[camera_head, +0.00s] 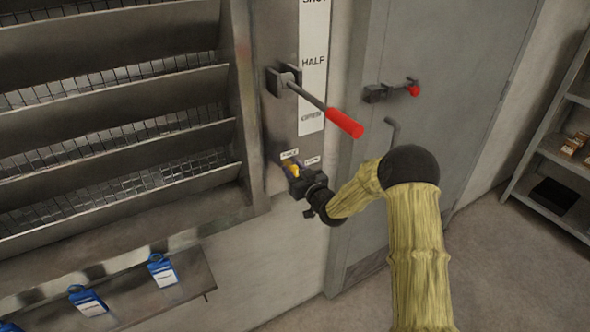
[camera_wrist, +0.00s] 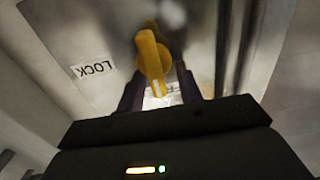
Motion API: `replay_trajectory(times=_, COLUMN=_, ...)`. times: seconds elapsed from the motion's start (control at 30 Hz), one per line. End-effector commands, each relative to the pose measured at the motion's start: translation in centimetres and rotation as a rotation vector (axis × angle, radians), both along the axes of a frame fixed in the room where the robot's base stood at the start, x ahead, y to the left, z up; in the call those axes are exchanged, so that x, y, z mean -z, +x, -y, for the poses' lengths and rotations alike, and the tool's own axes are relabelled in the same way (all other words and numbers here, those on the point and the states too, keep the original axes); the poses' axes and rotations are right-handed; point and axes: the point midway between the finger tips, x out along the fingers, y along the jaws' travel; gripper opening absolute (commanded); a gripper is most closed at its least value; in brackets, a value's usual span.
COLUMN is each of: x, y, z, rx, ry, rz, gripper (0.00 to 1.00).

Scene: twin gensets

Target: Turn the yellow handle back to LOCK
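The yellow handle (camera_wrist: 152,62) is a small knob on a metal plate, seen close up in the wrist view. A LOCK label (camera_wrist: 93,68) is on the plate to its left, upside down in this view. A second label shows partly below the handle, between the fingers. My gripper (camera_wrist: 160,85) has its two dark fingers on either side of the handle, apart from each other; I cannot tell whether they touch it. In the head view my gripper (camera_head: 292,172) is at the plate, and only a bit of the yellow handle (camera_head: 294,168) shows.
A lever with a red grip (camera_head: 345,123) juts out just above my gripper, beside a SHUT/HALF/OPEN scale (camera_head: 312,85). Louvres (camera_head: 110,100) are on the left, and a grey door (camera_head: 440,90) with a red-knobbed latch (camera_head: 413,90) is on the right.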

Motion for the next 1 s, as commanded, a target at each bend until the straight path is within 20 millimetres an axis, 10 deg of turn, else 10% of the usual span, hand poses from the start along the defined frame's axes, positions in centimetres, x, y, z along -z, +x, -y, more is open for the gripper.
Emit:
replay_trajectory(times=0.17, x=0.03, y=0.03, z=0.16, rx=0.002, ry=0.0, rz=0.0, gripper=0.34)
replay_trajectory(times=0.33, x=0.02, y=0.02, z=0.17, rx=0.002, ry=-0.001, rz=0.001, gripper=0.0)
replay_trajectory(times=1.0, x=0.25, y=0.18, z=0.27, rx=0.0, ry=0.124, rz=-0.082, gripper=0.0)
